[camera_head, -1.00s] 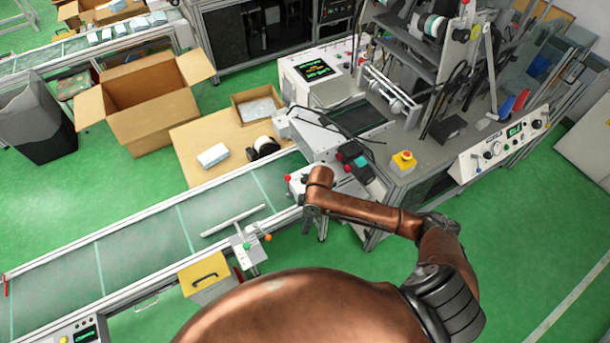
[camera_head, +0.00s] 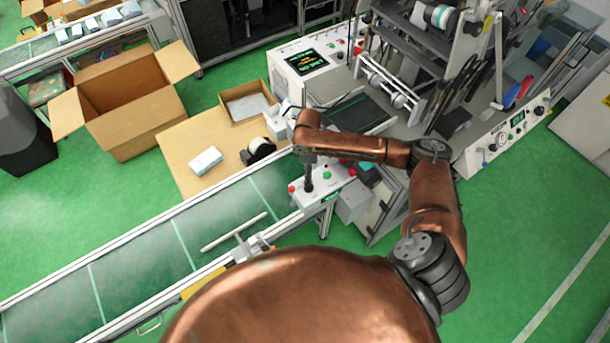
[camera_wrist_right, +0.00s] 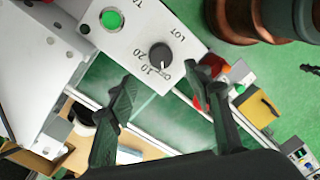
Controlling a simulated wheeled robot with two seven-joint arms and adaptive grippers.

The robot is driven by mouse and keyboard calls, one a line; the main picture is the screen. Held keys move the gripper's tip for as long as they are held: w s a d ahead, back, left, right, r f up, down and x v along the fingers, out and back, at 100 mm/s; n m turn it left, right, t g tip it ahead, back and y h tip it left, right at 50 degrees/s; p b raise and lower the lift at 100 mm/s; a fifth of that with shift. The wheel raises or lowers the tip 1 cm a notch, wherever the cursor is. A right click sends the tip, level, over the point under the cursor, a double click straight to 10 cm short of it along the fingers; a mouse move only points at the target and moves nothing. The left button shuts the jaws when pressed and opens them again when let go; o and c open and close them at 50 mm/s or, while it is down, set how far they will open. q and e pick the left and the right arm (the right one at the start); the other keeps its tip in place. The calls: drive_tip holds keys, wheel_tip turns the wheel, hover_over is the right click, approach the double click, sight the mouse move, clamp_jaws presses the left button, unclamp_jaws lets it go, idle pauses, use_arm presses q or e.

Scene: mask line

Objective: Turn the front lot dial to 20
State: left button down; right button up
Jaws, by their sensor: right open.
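The lot dial (camera_wrist_right: 160,54) is a round black knob on a light grey control box. A green button (camera_wrist_right: 112,19) sits on the same face. My right gripper (camera_wrist_right: 168,72) is open, with its two dark fingers spread on either side of the dial's line and nothing between them. In the head view my right gripper (camera_head: 308,184) points down at the control box (camera_head: 326,195) beside the conveyor; the dial is hidden there. My left gripper is not in view.
The conveyor (camera_head: 210,228) runs along the box's left side. A machine panel with a screen (camera_head: 307,61) stands behind. A wooden table with a white pack (camera_head: 205,160) and an open carton (camera_head: 128,110) lie left. Green floor is free on the right.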

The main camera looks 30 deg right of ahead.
drive_tip(key=f, duration=0.2)
drive_tip(key=s+f, duration=0.1)
drive_tip(key=f, duration=0.1)
drive_tip(key=shift+f+p, duration=0.2)
drive_tip(key=shift+p, duration=0.1)
wheel_tip(320, 180, down, 2)
drive_tip(key=shift+w+d+f, duration=0.1)
drive_tip(key=shift+w+f, duration=0.05)
drive_tip(key=shift+f, duration=0.35)
drive_tip(key=c, duration=1.2)
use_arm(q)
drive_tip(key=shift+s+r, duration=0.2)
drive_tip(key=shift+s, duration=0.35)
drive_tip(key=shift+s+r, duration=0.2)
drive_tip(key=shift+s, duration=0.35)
use_arm(e)
drive_tip(key=shift+o, duration=0.2)
